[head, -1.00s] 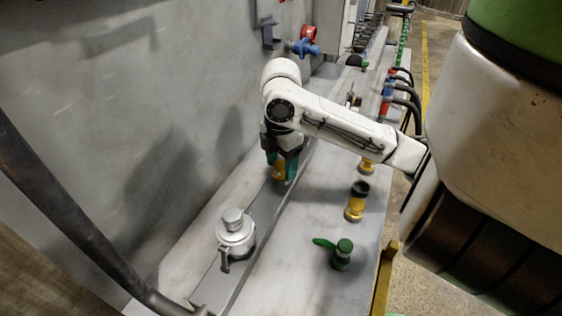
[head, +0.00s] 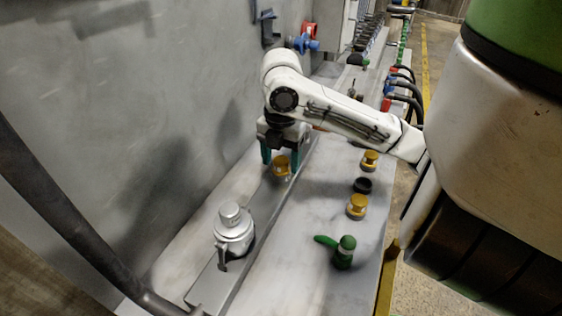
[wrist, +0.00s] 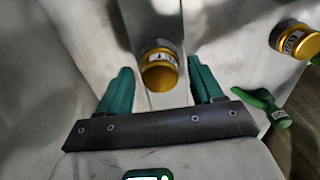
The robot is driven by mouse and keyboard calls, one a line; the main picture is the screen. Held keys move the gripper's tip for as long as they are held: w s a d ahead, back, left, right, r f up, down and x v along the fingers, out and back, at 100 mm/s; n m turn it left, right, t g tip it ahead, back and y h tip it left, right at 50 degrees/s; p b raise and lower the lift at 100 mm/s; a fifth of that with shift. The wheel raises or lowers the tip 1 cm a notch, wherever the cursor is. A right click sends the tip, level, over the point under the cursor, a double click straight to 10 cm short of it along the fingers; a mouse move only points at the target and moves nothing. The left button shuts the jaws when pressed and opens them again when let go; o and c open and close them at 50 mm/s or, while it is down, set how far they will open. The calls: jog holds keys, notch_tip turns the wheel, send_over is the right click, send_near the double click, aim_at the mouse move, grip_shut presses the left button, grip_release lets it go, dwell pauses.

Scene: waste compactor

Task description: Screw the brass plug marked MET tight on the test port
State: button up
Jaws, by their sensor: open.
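A brass plug (head: 281,167) sits on the grey rail along the wall; the wrist view shows it too (wrist: 160,74), with a pale label too small to read. My gripper (head: 280,161) is open above the rail, its teal fingers spread on either side of this plug. In the wrist view my gripper (wrist: 158,68) has a clear gap on both sides of the plug. The test port under the plug is mostly hidden. Two more brass plugs stand on the bench to the right, one nearer (head: 357,206) and one farther (head: 370,160); I cannot read their marks in the head view.
A silver capped fitting (head: 232,232) stands on the rail nearer the camera. A dark hose (head: 75,220) crosses the left foreground. The bench between rail and valve is clear.

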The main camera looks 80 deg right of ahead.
jog(key=n+b, duration=0.2)
jog(key=n, duration=0.1)
jog(key=shift+f, duration=0.2)
jog(key=shift+r+n+b, duration=0.15)
jog(key=shift+n+b, duration=0.15)
jog(key=shift+n, duration=0.8)
jog(key=n+b, duration=0.1)
jog(key=n, duration=0.2)
jog(key=shift+b, duration=0.4)
jog(key=shift+n+b, duration=0.3)
jog(key=shift+n, duration=0.8)
jog(key=n+b, duration=0.1)
jog(key=n, duration=0.2)
jog(key=shift+b, duration=0.35)
jog(key=shift+r+n, duration=0.1)
jog(key=shift+n, duration=0.9)
